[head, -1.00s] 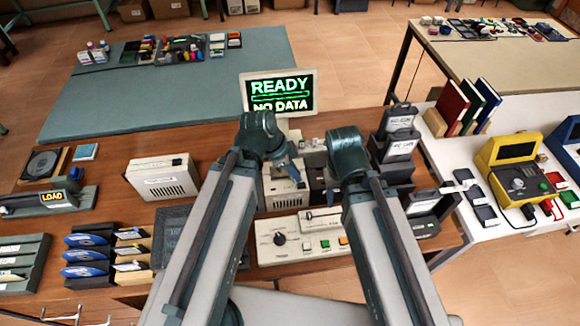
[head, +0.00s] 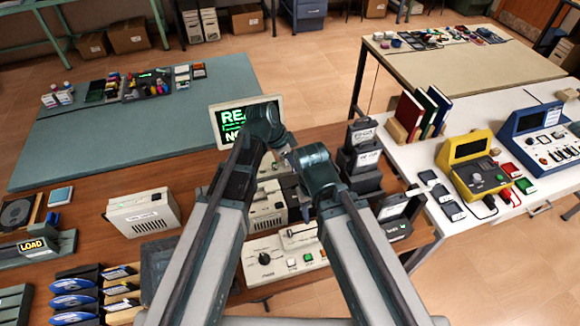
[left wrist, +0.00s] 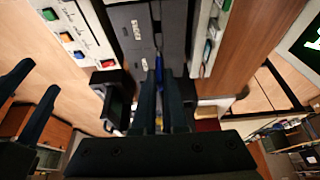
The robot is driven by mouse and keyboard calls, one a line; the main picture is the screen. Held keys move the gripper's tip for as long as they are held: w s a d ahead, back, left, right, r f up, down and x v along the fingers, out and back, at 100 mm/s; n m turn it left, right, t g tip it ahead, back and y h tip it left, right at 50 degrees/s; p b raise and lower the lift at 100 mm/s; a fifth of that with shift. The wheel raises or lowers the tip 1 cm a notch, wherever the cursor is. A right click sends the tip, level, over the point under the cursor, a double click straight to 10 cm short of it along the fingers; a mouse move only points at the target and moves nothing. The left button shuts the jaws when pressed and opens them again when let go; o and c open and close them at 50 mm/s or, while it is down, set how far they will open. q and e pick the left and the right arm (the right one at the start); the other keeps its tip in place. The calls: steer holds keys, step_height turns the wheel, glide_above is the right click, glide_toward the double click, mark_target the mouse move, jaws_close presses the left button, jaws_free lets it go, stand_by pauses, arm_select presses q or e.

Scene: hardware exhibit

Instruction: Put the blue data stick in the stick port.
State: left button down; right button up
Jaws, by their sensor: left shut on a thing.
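My left gripper (left wrist: 160,105) is shut on the blue data stick (left wrist: 159,61), which shows as a small blue piece between the fingertips in the left wrist view. The fingertips are over dark units (left wrist: 140,35) with white labels; I cannot tell whether the stick touches them. The stick port cannot be made out. In the head view my arms hide the stick and both fingertips. My right gripper (left wrist: 34,98) shows at the left of the left wrist view, its two dark fingers apart and apparently empty.
A monitor (head: 226,126) with green text is partly covered by my left arm. A beige control panel (head: 268,262) and a beige box (head: 143,211) are on the wooden bench. Black labelled units (head: 361,160) stand right of my arms. A yellow console (head: 468,170) is on the white table.

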arm_select(q)
steer(key=shift+f+b, duration=2.75)
steer(key=shift+f, duration=0.05)
arm_select(e)
steer(key=shift+f, duration=2.75)
arm_select(q)
steer(key=shift+f+b, duration=0.6)
steer(key=shift+f, duration=0.05)
arm_select(e)
steer(key=shift+f, duration=0.65)
arm_select(q)
steer(key=shift+f+b, duration=1.15)
steer(key=shift+b, duration=0.05)
arm_select(e)
steer(key=shift+f, duration=1.2)
arm_select(q)
steer(key=c, duration=0.9)
jaws_free()
arm_select(e)
steer(key=shift+r, duration=0.1)
arm_select(q)
step_height(320, 180, up, 8)
steer(key=p, duration=0.8)
steer(key=shift+r, duration=0.1)
arm_select(e)
step_height(320, 180, up, 8)
